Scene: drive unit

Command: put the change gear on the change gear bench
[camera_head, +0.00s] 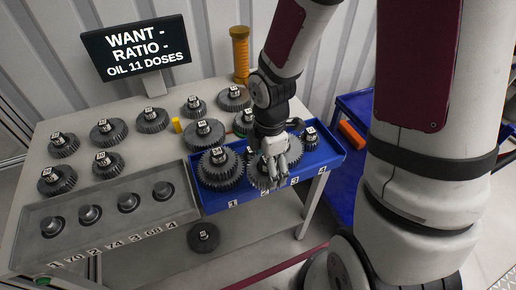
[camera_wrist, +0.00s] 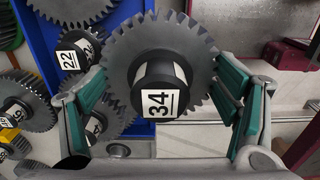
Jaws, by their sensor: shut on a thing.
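My gripper (camera_head: 273,172) is over the blue tray at the right end of the bench in the head view. In the wrist view it is shut on a dark toothed change gear (camera_wrist: 128,45) with a white label reading 34 on its hub. The teal finger pads are on either side of this gear. In the head view the gear (camera_head: 257,180) shows partly behind the fingers; whether it touches the tray is unclear. The change gear bench (camera_head: 150,104) has a light top with several dark labelled gears standing on it.
The blue tray (camera_head: 215,206), with numbered places, holds other gears. A grey rack (camera_head: 115,222) with several round posts runs along the bench's front left. A sign (camera_head: 136,47) and a yellow column (camera_head: 240,55) stand behind. One gear (camera_head: 203,237) lies below the bench. A blue cart (camera_head: 352,148) stands right.

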